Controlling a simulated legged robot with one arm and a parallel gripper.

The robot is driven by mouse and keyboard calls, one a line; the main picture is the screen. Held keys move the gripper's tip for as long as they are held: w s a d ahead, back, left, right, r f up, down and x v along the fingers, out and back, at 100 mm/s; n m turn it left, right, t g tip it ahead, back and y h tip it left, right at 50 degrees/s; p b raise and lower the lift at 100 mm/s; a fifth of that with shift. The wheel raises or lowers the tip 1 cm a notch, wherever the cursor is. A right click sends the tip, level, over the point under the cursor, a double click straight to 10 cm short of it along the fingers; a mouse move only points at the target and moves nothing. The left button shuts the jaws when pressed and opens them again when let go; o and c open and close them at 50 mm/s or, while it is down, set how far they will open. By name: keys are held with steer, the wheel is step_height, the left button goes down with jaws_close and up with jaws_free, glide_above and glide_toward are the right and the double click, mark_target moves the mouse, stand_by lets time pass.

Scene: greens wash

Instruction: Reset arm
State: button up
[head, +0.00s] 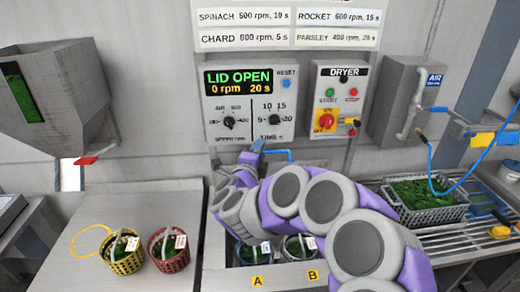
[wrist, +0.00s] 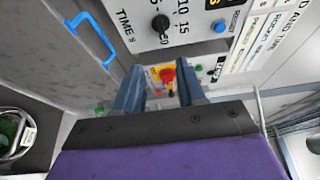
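My gripper (wrist: 160,78) shows its two fingers apart in the wrist view, with nothing between them. In the head view my gripper (head: 256,150) is in front of the lower part of the spin control panel (head: 250,92), near the time dial (head: 274,118); my own arm hides part of it. The panel's display reads LID OPEN, 0 rpm, 20 s. I cannot tell whether a fingertip touches the panel. My arm reaches up from the lower right, bent over the basket positions marked A and B.
A yellow basket (head: 124,262) and a red basket (head: 170,258) of greens stand on the left counter (head: 80,235). Two baskets sit behind labels A and B, partly hidden by my arm. A grey crate (head: 425,215) of greens is at right. A blue handle (wrist: 92,38) sticks out beside my gripper.

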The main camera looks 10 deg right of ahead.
steer(key=s+a+r+n+y, duration=0.3)
steer(key=a+r+n+y, duration=0.1)
steer(key=a+n+y, duration=0.35)
steer(key=s+a+f+n+g+y, duration=0.2)
steer(key=s+a+n+g+y, duration=0.25)
steer(key=s+n, duration=0.45)
steer(key=s+d+f+n+g+h, duration=0.1)
steer(key=s+d, duration=0.5)
steer(key=s, duration=0.6)
steer(key=s+d+f+n+g+h, duration=0.2)
steer(key=s+d+f+g, duration=0.4)
steer(key=s, duration=0.7)
steer(key=s+d+f+n+g+h, duration=0.2)
steer(key=s+d+g, duration=0.5)
steer(key=s, duration=0.5)
steer(key=shift+s+d+f+n, duration=0.25)
steer(key=shift+s+f+n, duration=0.1)
steer(key=shift+f+n, duration=0.3)
